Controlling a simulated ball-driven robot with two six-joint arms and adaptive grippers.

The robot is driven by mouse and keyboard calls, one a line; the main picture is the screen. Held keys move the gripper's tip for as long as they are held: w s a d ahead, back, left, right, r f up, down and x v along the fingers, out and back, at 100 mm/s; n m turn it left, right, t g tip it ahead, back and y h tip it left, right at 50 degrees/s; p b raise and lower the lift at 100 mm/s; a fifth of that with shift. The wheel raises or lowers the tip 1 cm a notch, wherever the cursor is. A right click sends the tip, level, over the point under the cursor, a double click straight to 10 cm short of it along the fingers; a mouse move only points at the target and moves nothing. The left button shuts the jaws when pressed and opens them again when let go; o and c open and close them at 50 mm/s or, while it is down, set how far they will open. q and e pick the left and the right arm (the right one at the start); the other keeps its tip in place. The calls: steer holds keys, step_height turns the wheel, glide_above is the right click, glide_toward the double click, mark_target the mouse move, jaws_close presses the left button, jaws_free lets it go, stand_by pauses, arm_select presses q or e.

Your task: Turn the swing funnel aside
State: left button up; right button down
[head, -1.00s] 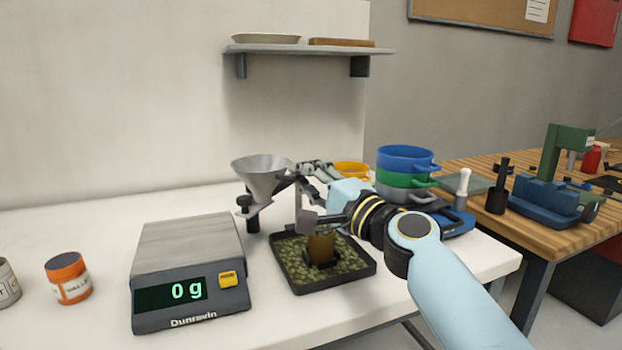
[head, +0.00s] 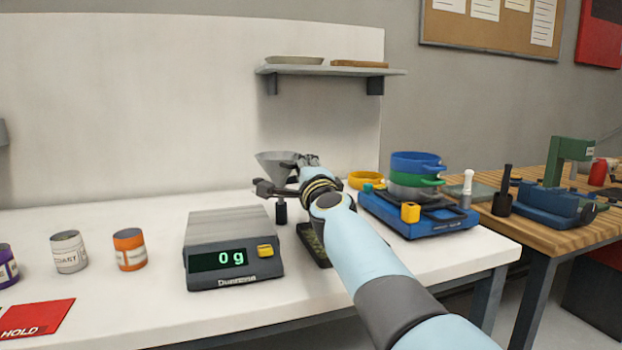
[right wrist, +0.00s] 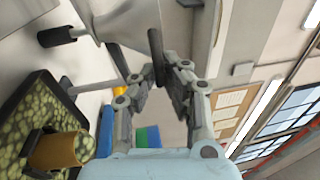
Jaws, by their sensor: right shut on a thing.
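The grey metal swing funnel (head: 275,163) stands over the bench behind the scale, its cone mouth up, on a dark post (head: 280,212). In the right wrist view its cone (right wrist: 120,18) fills the top. My right gripper (head: 298,163) is at the funnel's right side in the head view, partly hidden by my own arm. In the right wrist view the right gripper (right wrist: 160,80) has its fingers closed on the funnel's dark handle bar (right wrist: 155,48). My left gripper is not in view.
A scale (head: 235,250) reading 0 g stands in front. A dark tray of green beans (right wrist: 25,115) with a brown cup (right wrist: 60,150) lies below the funnel, mostly behind my arm. Blue and green bowls (head: 417,163) are at right; a shelf (head: 330,70) hangs above.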

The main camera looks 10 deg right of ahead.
steer(key=shift+a+f, duration=0.15)
steer(key=shift+f, duration=0.15)
steer(key=c, duration=1.4)
jaws_free()
steer(key=shift+r, duration=0.1)
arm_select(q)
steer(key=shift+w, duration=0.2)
arm_select(e)
steer(key=shift+r, duration=0.1)
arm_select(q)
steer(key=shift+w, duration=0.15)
